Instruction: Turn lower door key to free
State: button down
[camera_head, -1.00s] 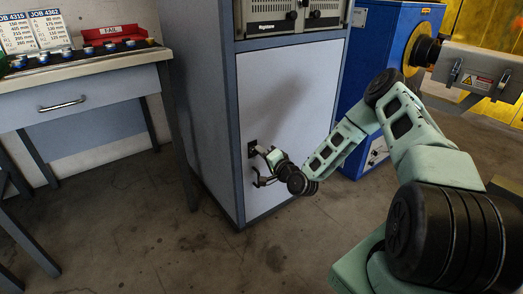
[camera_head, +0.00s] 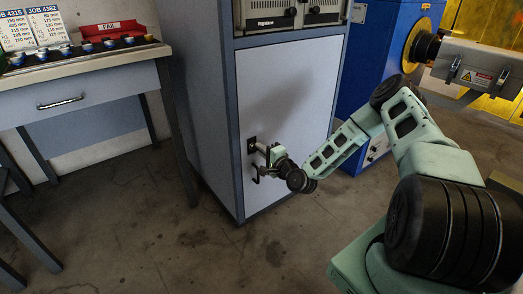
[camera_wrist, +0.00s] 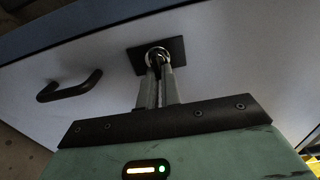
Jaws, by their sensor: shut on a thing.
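The lower door (camera_head: 290,115) is a pale grey panel on the front of a blue-grey cabinet, and it looks closed. Its key (camera_wrist: 158,56) sits in a dark square lock plate (camera_wrist: 177,49); only a round metal part shows between my fingertips. My gripper (camera_wrist: 158,72) is shut on the key, with its fingers pointing at the plate. In the head view my gripper (camera_head: 262,149) is at the left side of the door, in front of the lock plate (camera_head: 251,145). How far the key is turned is hard to tell.
A black door handle (camera_wrist: 70,87) is beside the lock, and it shows just below my gripper in the head view (camera_head: 256,175). A bench (camera_head: 80,70) with a red FAIL tray stands left. A blue machine (camera_head: 385,60) stands right. The floor before the cabinet is clear.

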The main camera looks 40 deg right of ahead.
jog(key=c, duration=1.6)
grip_release()
jog(key=shift+s, duration=0.1)
jog(key=s+p, duration=0.3)
jog(key=s, duration=1.4)
jog(key=shift+d+p, duration=0.3)
jog(key=shift+p, duration=0.1)
jog(key=shift+s, duration=0.1)
